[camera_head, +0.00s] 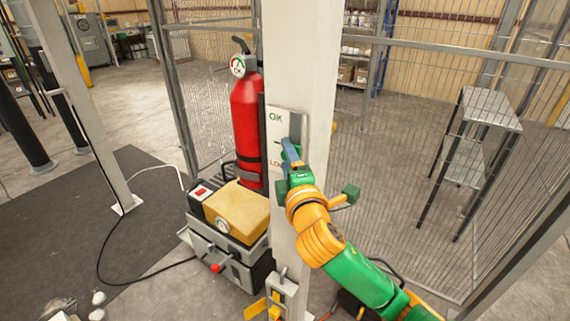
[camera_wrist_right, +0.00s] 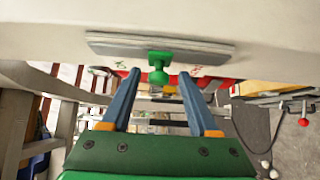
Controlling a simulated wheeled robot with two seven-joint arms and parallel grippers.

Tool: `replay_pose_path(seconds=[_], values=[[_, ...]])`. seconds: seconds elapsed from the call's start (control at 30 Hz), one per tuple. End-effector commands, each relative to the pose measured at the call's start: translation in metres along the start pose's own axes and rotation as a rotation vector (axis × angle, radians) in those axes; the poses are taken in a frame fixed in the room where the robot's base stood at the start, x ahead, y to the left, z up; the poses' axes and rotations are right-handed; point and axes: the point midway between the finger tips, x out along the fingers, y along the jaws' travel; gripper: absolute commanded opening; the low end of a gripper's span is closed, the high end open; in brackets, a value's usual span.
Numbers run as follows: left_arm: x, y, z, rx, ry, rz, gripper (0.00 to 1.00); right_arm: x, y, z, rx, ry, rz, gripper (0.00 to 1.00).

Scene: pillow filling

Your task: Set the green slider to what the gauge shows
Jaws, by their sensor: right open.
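The gauge (camera_head: 238,66) sits at the top of a red fire extinguisher (camera_head: 247,125); its dial has green and red parts, but its needle is too small to read surely. A pale panel (camera_head: 277,136) on the white post carries a green OK at the top and a red LOW lower down. The green slider (camera_wrist_right: 159,66) stands out from the panel, about midway between the two marks in the wrist view. My right gripper (camera_wrist_right: 159,76) is open, its blue fingers on either side of the slider knob with gaps. In the head view the gripper (camera_head: 290,152) largely hides the slider.
A grey case with a yellow top (camera_head: 236,212) stands left of the white post (camera_head: 296,60). Wire mesh fencing (camera_head: 380,150) and a metal shelf (camera_head: 490,108) are at the right. A black cable crosses the floor at the left.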

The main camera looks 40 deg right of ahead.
Motion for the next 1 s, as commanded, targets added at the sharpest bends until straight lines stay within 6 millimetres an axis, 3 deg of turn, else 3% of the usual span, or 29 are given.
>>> replay_pose_path(seconds=[0.13,0.4,0.47,0.63,1.0], values=[[-0.0046,0.0000,-0.0004,0.000,0.000,0.000,0.00,0.0129,0.0019,0.0001,0.001,-0.001,-0.001,0.61],[-0.0043,0.0001,0.0000,0.000,-0.001,0.000,0.00,0.0154,0.0008,-0.0003,0.002,0.001,-0.001,0.61],[-0.0043,0.0001,0.0001,0.000,-0.001,0.000,0.00,0.0153,0.0008,-0.0003,0.002,0.001,-0.001,0.47],[-0.0043,0.0002,0.0004,0.000,-0.002,0.000,0.00,0.0153,0.0006,-0.0003,0.002,0.001,-0.001,0.01],[-0.0043,0.0003,0.0010,0.000,-0.003,0.001,0.00,0.0152,0.0005,-0.0003,0.002,0.001,-0.001,0.00]])
